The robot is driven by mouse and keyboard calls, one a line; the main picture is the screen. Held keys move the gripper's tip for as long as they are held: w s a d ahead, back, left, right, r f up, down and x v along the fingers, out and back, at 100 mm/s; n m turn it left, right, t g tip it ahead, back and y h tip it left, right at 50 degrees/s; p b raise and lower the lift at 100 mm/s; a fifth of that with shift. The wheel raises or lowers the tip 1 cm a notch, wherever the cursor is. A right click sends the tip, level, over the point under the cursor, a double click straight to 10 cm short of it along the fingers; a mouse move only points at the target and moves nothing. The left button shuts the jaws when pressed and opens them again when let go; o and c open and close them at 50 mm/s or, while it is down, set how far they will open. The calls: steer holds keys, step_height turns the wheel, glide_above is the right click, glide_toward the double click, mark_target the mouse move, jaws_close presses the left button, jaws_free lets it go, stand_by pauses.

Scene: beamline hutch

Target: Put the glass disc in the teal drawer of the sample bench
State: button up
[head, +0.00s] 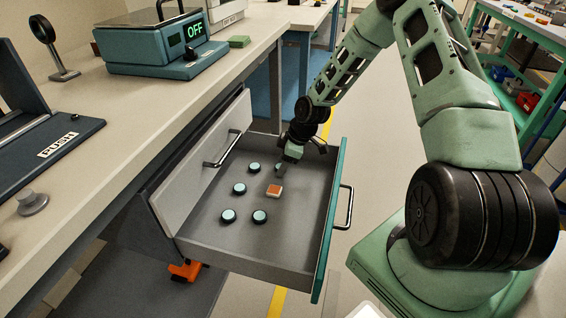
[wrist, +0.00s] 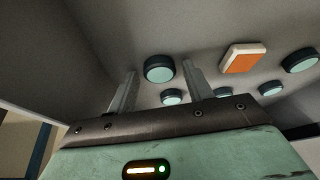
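The teal-fronted drawer (head: 329,225) of the sample bench is pulled open. Several small round discs with dark rims and pale blue glass-like faces lie flat on its grey floor, including one at the front left (head: 228,215) and one at the back (head: 254,168). I cannot tell which is the task's disc. My gripper (head: 282,164) reaches down into the back of the drawer. In the wrist view, its two fingers (wrist: 158,74) are apart, and one disc (wrist: 159,69) shows between their tips, with a gap on either side.
An orange and white block (head: 274,191) lies among the discs; it also shows in the wrist view (wrist: 241,58). A white-fronted drawer (head: 205,160) sits beside the open one. The bench top (head: 130,110) holds a teal device reading OFF (head: 165,45).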

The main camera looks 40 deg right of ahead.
steer(key=p+v, duration=0.3)
steer(key=v, duration=0.9)
steer(key=s+a+r+g+h, duration=0.1)
steer(key=s+a+r, duration=0.3)
steer(key=a, duration=0.6)
steer(key=s+a+r+g+h, duration=0.1)
steer(key=s+a+r, duration=0.35)
steer(key=a, duration=0.45)
steer(key=s+a+r+m, duration=0.1)
steer(key=s+a+r, duration=0.3)
steer(key=s, duration=0.6)
steer(key=s+a+r+m, duration=0.1)
steer(key=s+a+r, duration=0.3)
steer(key=s+a, duration=0.3)
steer(key=s, duration=0.3)
steer(key=shift+a+g+h, duration=0.2)
steer(key=shift+g+h, duration=0.2)
steer(key=shift+r, duration=0.1)
